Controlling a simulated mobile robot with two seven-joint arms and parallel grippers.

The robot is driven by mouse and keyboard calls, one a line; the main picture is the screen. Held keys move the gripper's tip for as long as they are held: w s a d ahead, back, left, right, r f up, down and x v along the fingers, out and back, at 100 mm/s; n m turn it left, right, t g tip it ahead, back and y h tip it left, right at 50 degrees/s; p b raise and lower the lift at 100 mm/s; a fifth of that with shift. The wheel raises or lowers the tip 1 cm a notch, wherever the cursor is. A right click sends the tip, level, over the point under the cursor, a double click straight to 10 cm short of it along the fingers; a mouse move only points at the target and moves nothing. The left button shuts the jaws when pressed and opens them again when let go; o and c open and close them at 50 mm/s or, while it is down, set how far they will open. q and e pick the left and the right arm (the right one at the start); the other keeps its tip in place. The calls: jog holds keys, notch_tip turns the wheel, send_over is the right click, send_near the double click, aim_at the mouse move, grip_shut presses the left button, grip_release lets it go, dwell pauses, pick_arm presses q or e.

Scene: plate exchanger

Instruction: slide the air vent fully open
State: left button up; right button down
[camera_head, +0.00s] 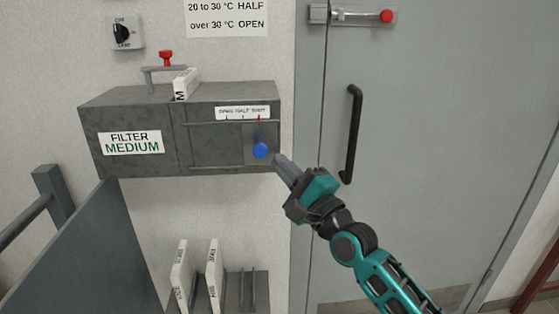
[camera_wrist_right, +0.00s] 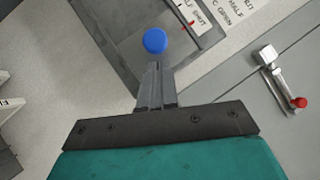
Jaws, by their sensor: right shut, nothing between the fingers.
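The air vent is a sliding plate (camera_head: 250,130) with a blue knob (camera_head: 261,150) on the front of a grey box (camera_head: 225,167). A scale label (camera_head: 243,113) above it reads OPEN, HALF, SHUT from left to right. The plate and its red pointer (camera_head: 259,120) stand near the SHUT end. My right gripper (camera_head: 279,160) is shut and empty, its tips just right of the knob. In the right wrist view the blue knob (camera_wrist_right: 155,41) lies just beyond the gripper's closed fingertips (camera_wrist_right: 154,66); I cannot tell whether they touch. My left gripper is not in view.
A FILTER MEDIUM label (camera_head: 131,143) marks the box's left part, with a white filter plate (camera_head: 185,85) sticking out on top. A grey door with a black handle (camera_head: 351,135) is to the right. White plates (camera_head: 214,275) stand in a rack below.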

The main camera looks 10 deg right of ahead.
jog(key=shift+w+a+r, duration=0.15)
jog(key=shift+a+r, duration=0.05)
jog(key=shift+a, duration=0.25)
jog(key=a, duration=0.2)
jog(key=a+p, duration=0.1)
jog(key=a, duration=0.1)
jog(key=w+a+p, duration=0.1)
jog(key=a, duration=0.1)
jog(key=shift+a+r, duration=0.1)
jog(key=shift+a, duration=0.25)
